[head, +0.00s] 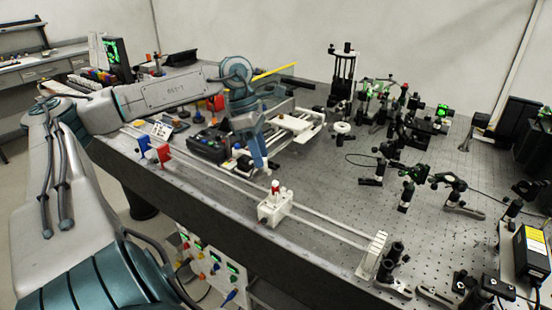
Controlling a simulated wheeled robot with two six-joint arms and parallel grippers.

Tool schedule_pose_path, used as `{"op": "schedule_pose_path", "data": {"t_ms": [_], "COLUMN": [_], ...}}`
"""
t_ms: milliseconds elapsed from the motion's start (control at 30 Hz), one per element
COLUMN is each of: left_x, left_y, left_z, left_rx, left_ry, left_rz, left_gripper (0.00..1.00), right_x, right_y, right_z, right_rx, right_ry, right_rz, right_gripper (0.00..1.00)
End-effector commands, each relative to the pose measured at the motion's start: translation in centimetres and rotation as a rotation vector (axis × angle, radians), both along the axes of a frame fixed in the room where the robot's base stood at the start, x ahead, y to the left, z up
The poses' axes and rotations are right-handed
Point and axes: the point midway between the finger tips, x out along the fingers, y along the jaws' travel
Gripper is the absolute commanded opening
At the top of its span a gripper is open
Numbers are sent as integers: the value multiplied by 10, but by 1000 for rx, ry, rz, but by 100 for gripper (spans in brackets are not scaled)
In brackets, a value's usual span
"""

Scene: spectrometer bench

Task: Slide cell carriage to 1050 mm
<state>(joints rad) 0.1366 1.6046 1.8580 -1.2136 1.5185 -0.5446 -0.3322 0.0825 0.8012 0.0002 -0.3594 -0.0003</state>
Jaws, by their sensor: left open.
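The cell carriage (273,210) is a small white block with a red-topped post, on two thin parallel rails (325,236) that run along the bench's front edge. It sits between the middle of the rails and their right end. My left gripper (263,166) points down behind and left of the carriage, apart from it. Its jaws are open, and I see nothing held in them. The fine finger gap is hard to make out. A white end block (373,256) closes the right end of the rails. I cannot read a millimetre scale. My right gripper is out of view.
Blue (144,145) and red (164,154) pieces stand near the left end of the rails. A dark box (208,146) and a white frame (294,122) lie near my left gripper. Black optical mounts (407,160) crowd the right.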

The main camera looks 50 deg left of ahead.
Motion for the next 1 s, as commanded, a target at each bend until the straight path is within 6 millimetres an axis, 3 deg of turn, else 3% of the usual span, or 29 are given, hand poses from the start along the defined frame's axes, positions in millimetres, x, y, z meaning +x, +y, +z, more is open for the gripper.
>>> {"op": "schedule_pose_path", "data": {"t_ms": [167,500,800,1000], "left_x": [-4,-2,7,14], "left_y": [4,-6,-29,-45], "left_z": [1,7,5,2], "left_rx": [29,62,58,25], "left_ry": [149,354,443,455], "left_rz": [443,1304,2066,2453], "left_gripper": [45,45,45,45], "right_x": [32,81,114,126], "right_y": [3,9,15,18], "right_z": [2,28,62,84], "right_rx": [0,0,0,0], "right_ry": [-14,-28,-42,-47], "right_rz": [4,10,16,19], "right_gripper": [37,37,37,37]}}
